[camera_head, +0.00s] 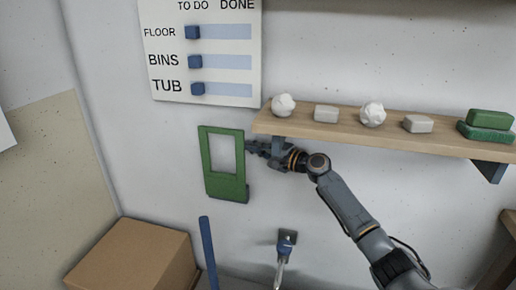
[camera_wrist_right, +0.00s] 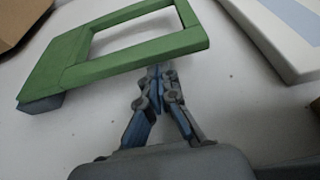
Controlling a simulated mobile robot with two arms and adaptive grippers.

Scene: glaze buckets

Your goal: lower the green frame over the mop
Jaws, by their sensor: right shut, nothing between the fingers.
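The green frame (camera_head: 226,188) is upright against the white wall, left of the shelf. Bare wall shows through its opening. It also shows large in the wrist view (camera_wrist_right: 55,66). My right gripper (camera_head: 251,147) is at the frame's right side, near the upper part of the opening. In the wrist view its fingertips (camera_wrist_right: 158,72) are together and empty, close to the frame's long side bar; I cannot tell whether they touch it. A blue pole (camera_head: 208,252) stands below the frame, and a grey handle in a blue-grey wall holder (camera_head: 286,242) is to its right. I cannot tell which is the mop. My left gripper is not in view.
A wooden shelf (camera_head: 345,119) with white lumps, pale blocks and green sponges is just above my right arm. A board with blue sliders (camera_head: 222,60) hangs above the frame. A cardboard box (camera_head: 130,258) stands at lower left. The wall between frame and holder is clear.

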